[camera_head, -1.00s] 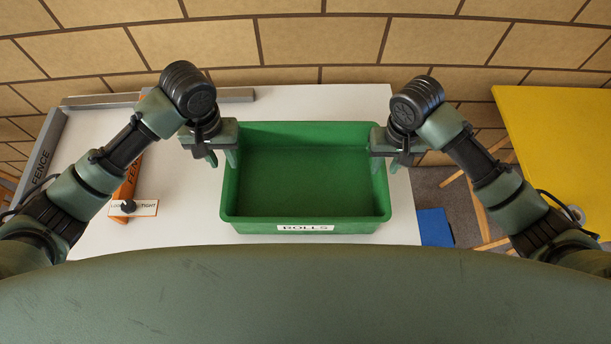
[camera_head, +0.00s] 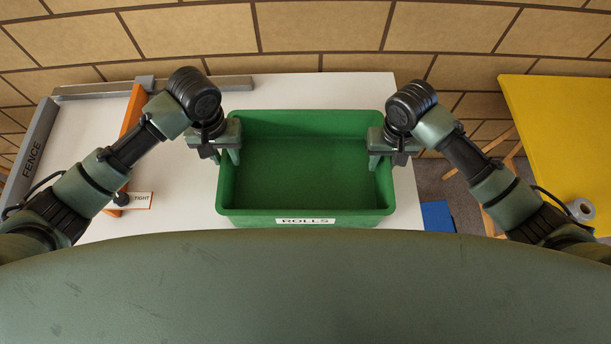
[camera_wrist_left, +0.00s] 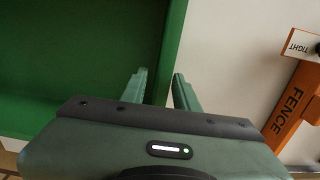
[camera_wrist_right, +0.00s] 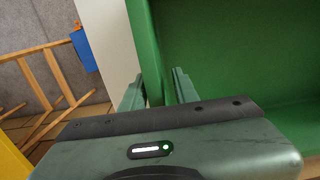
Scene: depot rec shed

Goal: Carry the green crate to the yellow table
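The green crate (camera_head: 306,218), labelled ROLLS, is upright and empty at the white table in the head view. I cannot tell whether its base touches the table. My left gripper (camera_head: 229,156) is at its left wall, with one finger inside and one outside; the left wrist view shows the wall between the fingers (camera_wrist_left: 161,82). My right gripper (camera_head: 383,160) straddles the right wall the same way, as the right wrist view shows (camera_wrist_right: 157,84). The yellow table (camera_head: 565,135) stands at the right.
The white table (camera_head: 180,190) carries a grey bar marked FENCE (camera_head: 33,155) and an orange bar (camera_head: 132,110) on its left. A grey roll (camera_head: 580,209) lies on the yellow table. A blue object (camera_head: 437,217) is low in the gap between the tables. A brick wall is behind.

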